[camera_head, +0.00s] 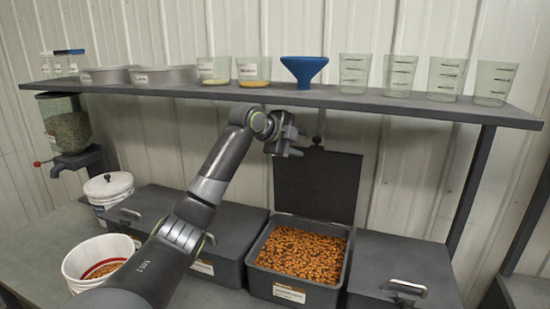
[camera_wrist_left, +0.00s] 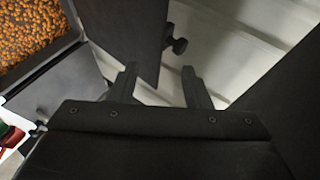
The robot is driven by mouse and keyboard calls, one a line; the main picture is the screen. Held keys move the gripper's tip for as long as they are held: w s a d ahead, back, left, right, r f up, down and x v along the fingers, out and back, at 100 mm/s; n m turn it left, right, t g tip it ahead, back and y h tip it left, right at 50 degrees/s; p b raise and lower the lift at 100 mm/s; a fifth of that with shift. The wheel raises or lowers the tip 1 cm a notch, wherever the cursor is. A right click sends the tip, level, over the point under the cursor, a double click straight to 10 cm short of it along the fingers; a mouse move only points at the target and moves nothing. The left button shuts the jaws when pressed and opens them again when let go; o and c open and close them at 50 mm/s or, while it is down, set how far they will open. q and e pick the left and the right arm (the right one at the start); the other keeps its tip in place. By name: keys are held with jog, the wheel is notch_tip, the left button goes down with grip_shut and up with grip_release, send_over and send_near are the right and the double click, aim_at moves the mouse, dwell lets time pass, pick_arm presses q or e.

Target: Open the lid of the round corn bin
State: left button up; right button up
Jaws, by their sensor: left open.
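A dark square bin (camera_head: 343,272) full of orange corn kernels (camera_head: 300,252) stands on the counter; its front label is too small to read surely. My left gripper (camera_head: 296,146) is above and left of the lid's top edge, near the knob. In the left wrist view its jaws (camera_wrist_left: 162,84) are open and empty, apart from the lid (camera_wrist_left: 125,35) and its knob (camera_wrist_left: 177,44). My right gripper is not in view.
Closed bins stand left (camera_head: 228,230) and right (camera_head: 400,260) of the open one. A lidded white bucket (camera_head: 108,187) and an open bucket (camera_head: 75,265) are at left. A shelf (camera_head: 300,97) above carries cups, pans and a blue funnel (camera_head: 304,70). A seed dispenser (camera_head: 68,130) hangs at left.

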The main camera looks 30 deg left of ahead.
pick_arm(q)
jog(key=s+a+b, duration=0.1)
jog(key=s+b, duration=0.2)
jog(key=s, duration=0.5)
jog(key=shift+a, duration=0.4)
